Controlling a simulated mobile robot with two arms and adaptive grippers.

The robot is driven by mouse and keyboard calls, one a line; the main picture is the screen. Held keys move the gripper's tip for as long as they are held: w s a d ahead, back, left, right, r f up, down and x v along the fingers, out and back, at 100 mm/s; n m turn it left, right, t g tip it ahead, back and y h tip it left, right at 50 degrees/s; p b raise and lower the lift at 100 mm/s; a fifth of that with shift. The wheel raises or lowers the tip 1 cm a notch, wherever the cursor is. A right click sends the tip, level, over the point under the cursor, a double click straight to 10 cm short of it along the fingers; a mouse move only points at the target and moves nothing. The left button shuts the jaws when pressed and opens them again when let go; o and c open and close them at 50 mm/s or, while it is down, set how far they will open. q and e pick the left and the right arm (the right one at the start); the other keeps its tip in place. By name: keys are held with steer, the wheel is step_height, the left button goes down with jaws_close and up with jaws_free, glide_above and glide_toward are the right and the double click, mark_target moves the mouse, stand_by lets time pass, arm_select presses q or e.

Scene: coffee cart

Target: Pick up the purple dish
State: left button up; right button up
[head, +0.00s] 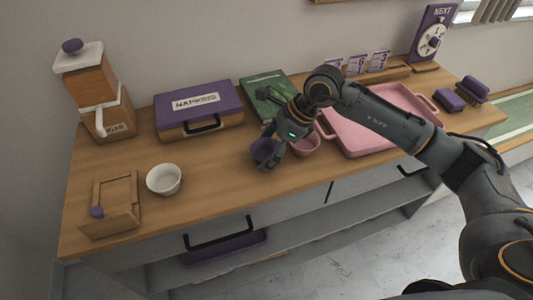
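The purple dish (262,150) is a small round bowl on the wooden counter, left of a pink bowl (307,145). My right gripper (271,152) points down at the purple dish's right side, and its fingers overlap the rim. They cover part of the dish, and I cannot tell whether they are closed on it. The dish looks level, at or very near the counter top. My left gripper is not in view.
A white bowl (164,179) and a small wooden box (110,205) stand to the left. A purple-lidded case (199,108) and a green book (262,88) lie behind. A pink tray (350,145) is on the right. The counter's front strip is clear.

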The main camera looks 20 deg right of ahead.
steer(key=c, duration=0.7)
steer(key=shift+r, duration=0.1)
